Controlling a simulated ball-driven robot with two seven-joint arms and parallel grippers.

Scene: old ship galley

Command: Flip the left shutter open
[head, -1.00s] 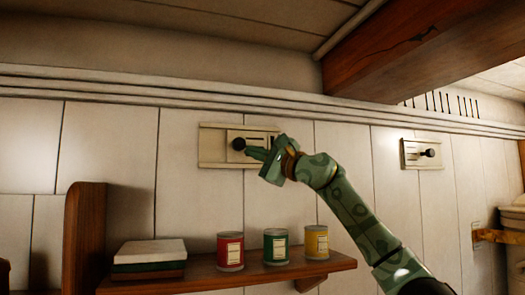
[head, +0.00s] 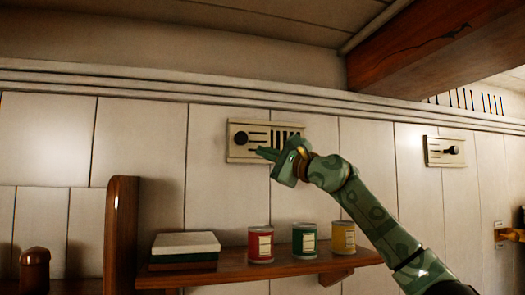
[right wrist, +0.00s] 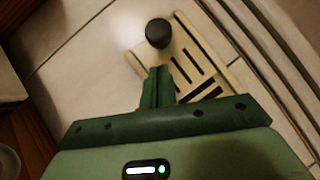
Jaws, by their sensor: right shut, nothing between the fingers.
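The left shutter (head: 236,152) is a cream vent plate on the wall with a dark round knob (head: 241,139). The knob sits near the plate's left end, and dark open slots show on the right part. In the right wrist view, the knob (right wrist: 158,33) and the slots of the shutter (right wrist: 215,68) show clearly. My right gripper (head: 262,153) is shut and empty in front of the plate's lower part, to the right of the knob. In the right wrist view its fingertips (right wrist: 158,72) are apart from the knob. My left gripper is not in view.
A second shutter (head: 432,152) with a dark knob is on the wall at right. A wooden shelf (head: 225,275) below holds a stack of books (head: 185,245) and red (head: 261,244), green (head: 304,239) and yellow (head: 343,237) cans. A wooden beam (head: 430,45) hangs at upper right.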

